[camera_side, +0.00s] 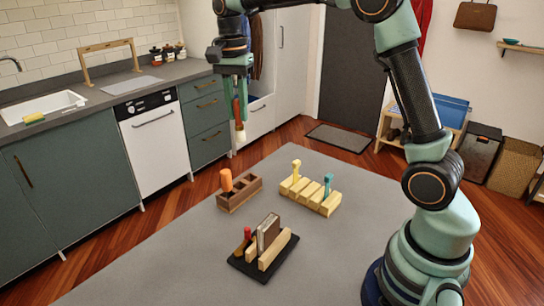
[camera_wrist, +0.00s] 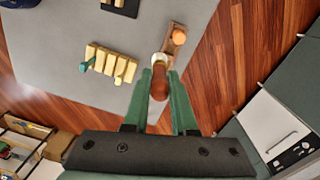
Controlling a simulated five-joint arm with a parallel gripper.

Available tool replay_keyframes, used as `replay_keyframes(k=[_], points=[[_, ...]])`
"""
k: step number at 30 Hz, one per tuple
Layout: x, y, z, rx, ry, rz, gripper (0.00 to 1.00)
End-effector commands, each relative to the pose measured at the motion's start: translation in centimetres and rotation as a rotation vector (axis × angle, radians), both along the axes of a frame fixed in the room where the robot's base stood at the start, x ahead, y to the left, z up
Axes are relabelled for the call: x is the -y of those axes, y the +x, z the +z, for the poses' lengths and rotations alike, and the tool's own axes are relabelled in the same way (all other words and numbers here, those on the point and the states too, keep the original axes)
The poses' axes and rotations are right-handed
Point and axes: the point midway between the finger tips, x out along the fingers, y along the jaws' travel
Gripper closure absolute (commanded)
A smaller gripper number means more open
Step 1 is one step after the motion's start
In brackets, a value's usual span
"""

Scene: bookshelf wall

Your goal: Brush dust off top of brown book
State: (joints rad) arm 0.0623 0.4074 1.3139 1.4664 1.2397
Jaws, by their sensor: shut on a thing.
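My gripper (camera_side: 237,97) is shut on a brush (camera_side: 240,133) with a brown handle and pale bristles pointing down. It holds the brush high, beyond the table's far edge in the side view. In the wrist view the brush (camera_wrist: 160,84) sits between the green fingers. The brown book (camera_side: 268,231) stands upright between light wooden blocks on a black base (camera_side: 251,266) at the front of the table, well apart from the brush. Dust on its top is too small to tell. The wrist view cuts off most of the black base (camera_wrist: 120,8).
A red-handled item (camera_side: 244,240) stands beside the book. The grey table (camera_side: 165,262) is clear at left.

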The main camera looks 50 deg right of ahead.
Motion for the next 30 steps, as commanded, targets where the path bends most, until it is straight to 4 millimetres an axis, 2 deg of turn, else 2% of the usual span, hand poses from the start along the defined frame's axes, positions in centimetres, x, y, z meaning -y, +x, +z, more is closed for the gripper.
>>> replay_keyframes(k=[1,6,12,18,23,30], points=[[-2.1,-1.1,-0.2,-0.028,-0.001,0.007,1.00],[-7.8,-5.7,-1.1,-0.135,-0.025,0.001,1.00],[-11.8,-10.8,-1.9,-0.230,-0.075,-0.004,1.00],[-13.2,-13.2,-2.2,-0.269,-0.104,-0.004,1.00],[-13.3,-13.5,-3.0,-0.275,-0.109,-0.005,1.00],[-13.3,-13.4,-5.3,-0.276,-0.109,-0.005,1.00]])
